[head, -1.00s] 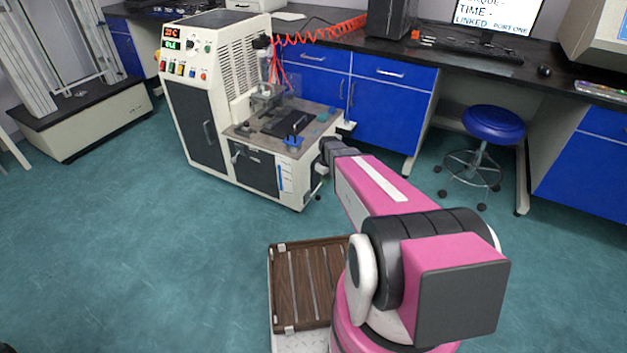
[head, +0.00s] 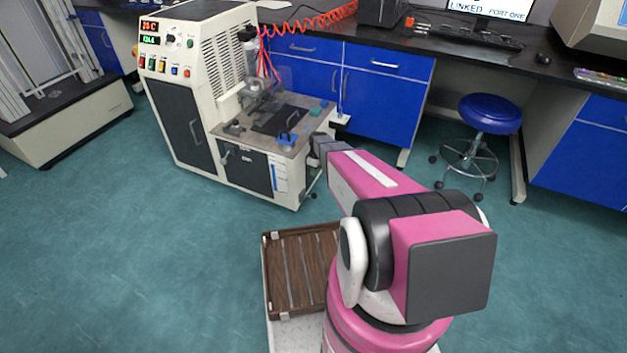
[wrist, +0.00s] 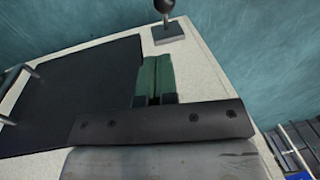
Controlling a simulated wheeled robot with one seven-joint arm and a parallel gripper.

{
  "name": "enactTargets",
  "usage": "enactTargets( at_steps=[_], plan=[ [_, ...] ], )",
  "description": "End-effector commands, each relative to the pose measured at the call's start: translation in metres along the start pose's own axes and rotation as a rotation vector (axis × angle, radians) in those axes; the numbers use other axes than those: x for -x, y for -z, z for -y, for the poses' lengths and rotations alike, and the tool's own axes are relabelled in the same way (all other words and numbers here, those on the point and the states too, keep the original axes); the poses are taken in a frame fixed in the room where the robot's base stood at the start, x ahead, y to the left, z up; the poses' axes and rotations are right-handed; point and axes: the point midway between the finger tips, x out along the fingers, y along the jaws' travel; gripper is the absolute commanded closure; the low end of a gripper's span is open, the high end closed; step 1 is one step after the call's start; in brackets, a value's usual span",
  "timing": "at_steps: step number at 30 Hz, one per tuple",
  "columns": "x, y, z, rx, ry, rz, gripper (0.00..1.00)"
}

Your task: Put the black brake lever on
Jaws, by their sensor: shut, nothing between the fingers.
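The black brake lever (wrist: 166,6) shows in the wrist view as a dark rod with a round knob. It stands on a dark square plate (wrist: 168,32) on a cream surface, and its upper end is cut off by the frame. My gripper (wrist: 155,62) has its two greenish fingers together, with nothing between them. The fingertips point toward the lever's plate and look apart from it. In the head view my wrist is at the right front corner of the cream machine (head: 180,75), with the fingers hidden. I cannot tell the brake lever there.
The machine's grey top (head: 235,137) carries a dark plate and small fittings. A blue stool (head: 490,112) stands to the right, before the benches. A slatted wooden tray (head: 300,270) lies beside my arm's base. Open teal floor is at the left.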

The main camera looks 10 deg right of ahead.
Motion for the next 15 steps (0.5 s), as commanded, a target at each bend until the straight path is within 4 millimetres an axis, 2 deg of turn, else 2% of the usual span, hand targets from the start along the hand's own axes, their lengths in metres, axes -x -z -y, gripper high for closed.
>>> enactTargets(
  at_steps=[5,15],
  plan=[
    [-0.019,0.0,-0.001,-0.001,0.001,0.001,1.0],
    [-0.076,0.001,-0.001,-0.001,0.001,0.001,1.0]
  ],
)
